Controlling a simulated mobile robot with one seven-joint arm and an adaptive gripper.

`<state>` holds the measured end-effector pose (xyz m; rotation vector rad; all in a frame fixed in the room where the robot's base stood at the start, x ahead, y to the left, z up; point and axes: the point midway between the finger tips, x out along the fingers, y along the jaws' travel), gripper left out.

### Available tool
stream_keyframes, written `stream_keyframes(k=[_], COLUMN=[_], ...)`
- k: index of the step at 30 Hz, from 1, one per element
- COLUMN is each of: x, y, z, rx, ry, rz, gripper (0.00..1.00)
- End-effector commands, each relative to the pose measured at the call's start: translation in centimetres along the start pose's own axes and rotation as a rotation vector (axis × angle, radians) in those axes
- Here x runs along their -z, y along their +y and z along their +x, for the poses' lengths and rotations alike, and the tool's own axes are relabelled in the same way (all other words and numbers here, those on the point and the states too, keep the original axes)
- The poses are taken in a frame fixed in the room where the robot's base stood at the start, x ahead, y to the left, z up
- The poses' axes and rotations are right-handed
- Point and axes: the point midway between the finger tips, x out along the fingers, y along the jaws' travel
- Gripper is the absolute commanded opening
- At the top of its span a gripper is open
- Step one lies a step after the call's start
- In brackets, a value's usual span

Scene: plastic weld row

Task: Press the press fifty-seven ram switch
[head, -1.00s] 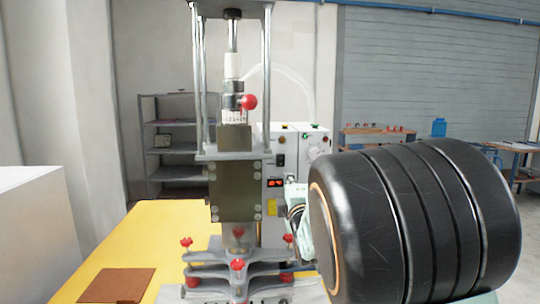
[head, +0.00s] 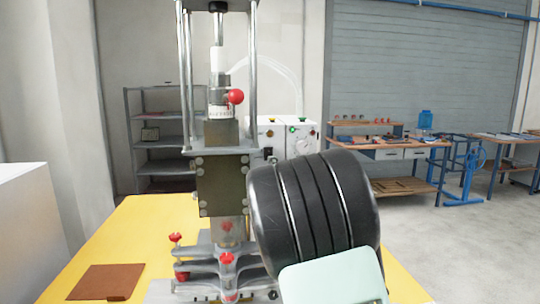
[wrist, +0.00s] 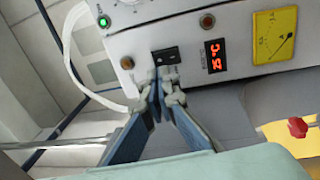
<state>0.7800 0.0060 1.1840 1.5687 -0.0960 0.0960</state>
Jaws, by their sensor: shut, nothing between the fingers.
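The press (head: 222,185) stands on the yellow table in the head view, with a grey-green block and red knobs. Its white control box (head: 262,135) is behind it to the right, with its lower front hidden by my arm. In the wrist view the box's panel (wrist: 185,38) carries a black rocker switch (wrist: 165,57), a lit green button (wrist: 103,21), two amber lamps, a red display and a yellow gauge. I cannot read a label on the switch. My gripper (wrist: 162,82) is shut and empty, its tips just below the switch in the picture; contact cannot be told.
The yellow table (head: 135,235) bears a brown mat (head: 106,282) at front left. A white hose (wrist: 78,60) curves beside the box. A red knob (wrist: 298,127) shows at right in the wrist view. A grey shelf and a workbench (head: 385,150) stand farther back.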

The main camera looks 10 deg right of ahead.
Motion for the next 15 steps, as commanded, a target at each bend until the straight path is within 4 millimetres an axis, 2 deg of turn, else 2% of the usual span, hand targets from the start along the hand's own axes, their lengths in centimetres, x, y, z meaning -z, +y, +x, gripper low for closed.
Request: stream_keyframes(k=[6, 15], x=[-0.1, -0.1], y=[0.0, 0.0], z=[3.4, 5.8], rx=[0.0, 0.001], ry=[0.0, -0.001], rz=[-0.002, -0.001], gripper=[0.0, 0.0])
